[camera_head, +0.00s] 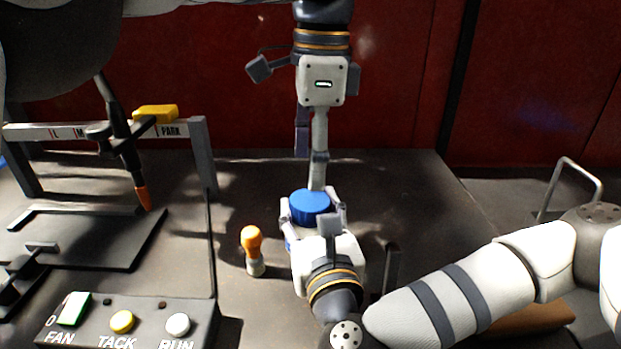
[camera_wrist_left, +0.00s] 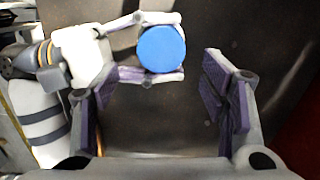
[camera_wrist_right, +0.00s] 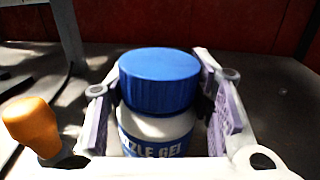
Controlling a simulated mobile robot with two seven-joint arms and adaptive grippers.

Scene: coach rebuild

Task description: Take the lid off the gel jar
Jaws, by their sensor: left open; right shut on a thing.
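The gel jar (camera_wrist_right: 160,130) stands upright on the dark bench, white with a blue band lettered "ZZLE GEL". Its blue lid (camera_head: 310,202) sits on top; it also shows from above in the left wrist view (camera_wrist_left: 161,49) and from the side in the right wrist view (camera_wrist_right: 159,80). My right gripper (camera_wrist_right: 160,95) is shut around the jar's body below the lid, one finger on each side. My left gripper (camera_head: 311,165) points down above the lid, open and empty.
An orange-topped small bottle (camera_head: 252,250) stands left of the jar. A control box (camera_head: 130,322) with FAN, TACK and RUN buttons is at the front left. A torch stand (camera_head: 100,131) with a yellow block (camera_head: 155,112) is at the left.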

